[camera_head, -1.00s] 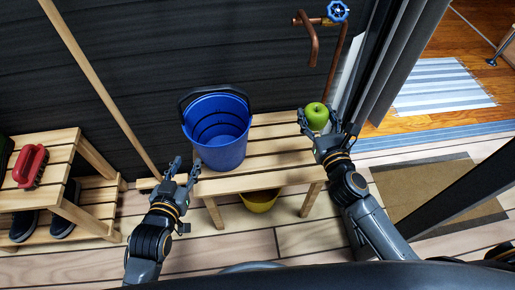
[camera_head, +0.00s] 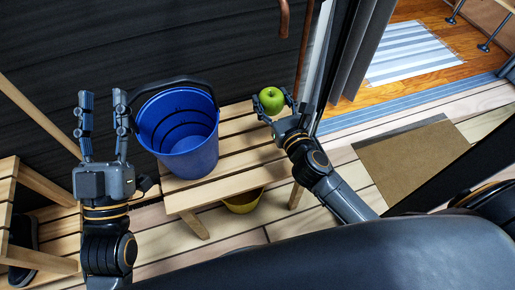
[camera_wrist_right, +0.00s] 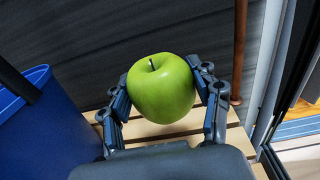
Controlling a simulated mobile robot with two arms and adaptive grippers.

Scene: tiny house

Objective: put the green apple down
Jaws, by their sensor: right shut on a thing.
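The green apple (camera_head: 271,98) is between the fingers of my right gripper (camera_head: 273,103), above the right end of the wooden slatted bench (camera_head: 240,140). In the right wrist view the apple (camera_wrist_right: 160,88) sits upright, stem up, with a finger pressed on each side. Bench slats show below and behind it; I cannot tell whether it touches them. My left gripper (camera_head: 103,128) is open and empty, left of the blue bucket, with its fingers pointing up in the picture.
A blue bucket (camera_head: 190,150) stands on the bench, left of the apple; it also shows in the right wrist view (camera_wrist_right: 45,135). A copper pipe (camera_head: 304,45) runs down the wall behind. A yellow bowl (camera_head: 243,202) is under the bench. A doormat (camera_head: 410,160) lies on the right.

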